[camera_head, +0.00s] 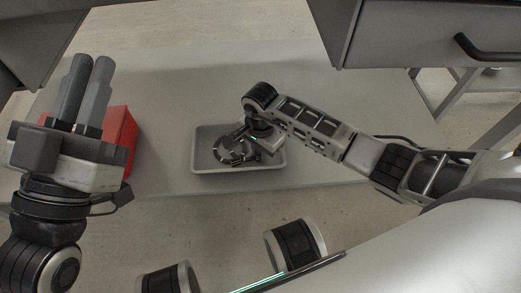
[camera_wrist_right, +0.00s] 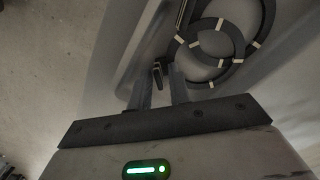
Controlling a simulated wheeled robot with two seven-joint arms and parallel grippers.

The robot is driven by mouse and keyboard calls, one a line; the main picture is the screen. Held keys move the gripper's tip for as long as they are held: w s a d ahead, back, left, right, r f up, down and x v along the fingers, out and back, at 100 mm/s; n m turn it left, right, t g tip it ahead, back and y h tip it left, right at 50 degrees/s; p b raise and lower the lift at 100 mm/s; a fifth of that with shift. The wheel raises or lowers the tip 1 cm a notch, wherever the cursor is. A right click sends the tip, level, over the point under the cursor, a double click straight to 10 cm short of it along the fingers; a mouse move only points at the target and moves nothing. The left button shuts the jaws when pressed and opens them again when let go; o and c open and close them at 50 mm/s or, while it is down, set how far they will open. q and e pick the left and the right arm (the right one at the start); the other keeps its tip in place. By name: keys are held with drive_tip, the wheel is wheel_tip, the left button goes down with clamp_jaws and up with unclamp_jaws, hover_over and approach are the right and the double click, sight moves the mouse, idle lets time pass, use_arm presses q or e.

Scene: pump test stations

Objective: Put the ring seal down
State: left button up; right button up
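Dark ring seals with pale marks lie in a grey tray (camera_head: 280,163) on the table. In the right wrist view two rings overlap: a lower ring (camera_wrist_right: 208,84) and another ring (camera_wrist_right: 266,22). In the head view a ring (camera_head: 222,155) shows just left of my right gripper (camera_head: 252,143), which reaches down into the tray. The right wrist view shows the fingers (camera_wrist_right: 161,88) apart, beside the rings. A small dark piece shows between their tips; I cannot tell what it is. My left gripper (camera_head: 88,75) is raised at the left, its fingers side by side and empty.
A red bin (camera_head: 122,140) stands on the table (camera_head: 190,85) behind my left gripper. The table is clear behind the tray. A grey cabinet with a dark handle (camera_head: 485,50) overhangs the top right. The tray sits near the table's front edge.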

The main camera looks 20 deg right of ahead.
drive_tip(key=shift+o, duration=0.3)
